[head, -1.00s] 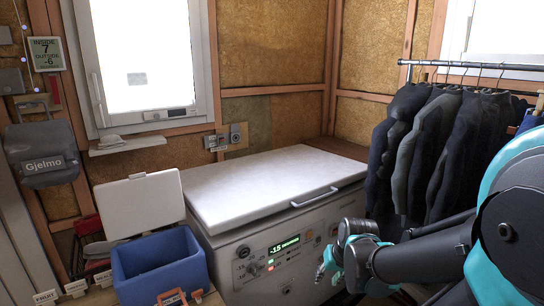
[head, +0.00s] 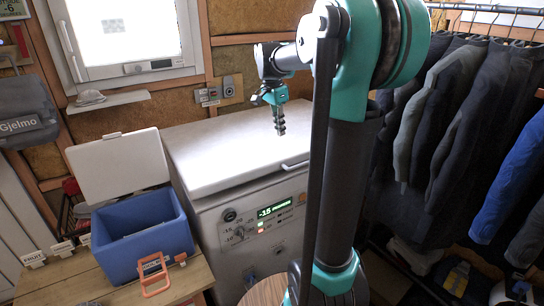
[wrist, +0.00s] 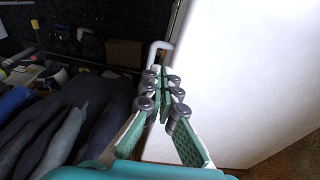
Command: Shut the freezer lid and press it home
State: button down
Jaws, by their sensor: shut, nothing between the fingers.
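The white freezer lid (head: 205,160) lies down, nearly flat, over the chest freezer (head: 240,245). I cannot tell whether its front edge is fully seated. Its bar handle (head: 295,164) is on the front edge, partly behind my arm. My gripper (head: 281,132) is shut and empty, pointing down over the right part of the lid; whether it touches is unclear. In the wrist view the shut fingers (wrist: 165,82) show against the lid's edge, with the white lid (wrist: 240,80) to the right and the handle (wrist: 158,48) just beyond the fingertips.
A blue cooler box (head: 140,240) with its white lid (head: 118,165) raised stands on a wooden bench (head: 205,275) left of the freezer. Dark jackets (head: 450,130) hang on a rail at right. A window (head: 125,35) and small shelf (head: 108,99) are behind.

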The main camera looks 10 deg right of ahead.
send_near(285, 167)
jog(key=f, duration=0.3)
jog(key=d+f, duration=0.1)
jog(key=f, duration=0.2)
jog(key=shift+d+f, duration=0.25)
jog(key=shift+f, duration=0.05)
notch_tip(285, 167, down, 4)
jog(key=shift+t, duration=0.3)
jog(key=shift+s, duration=0.1)
jog(key=shift+r, duration=0.15)
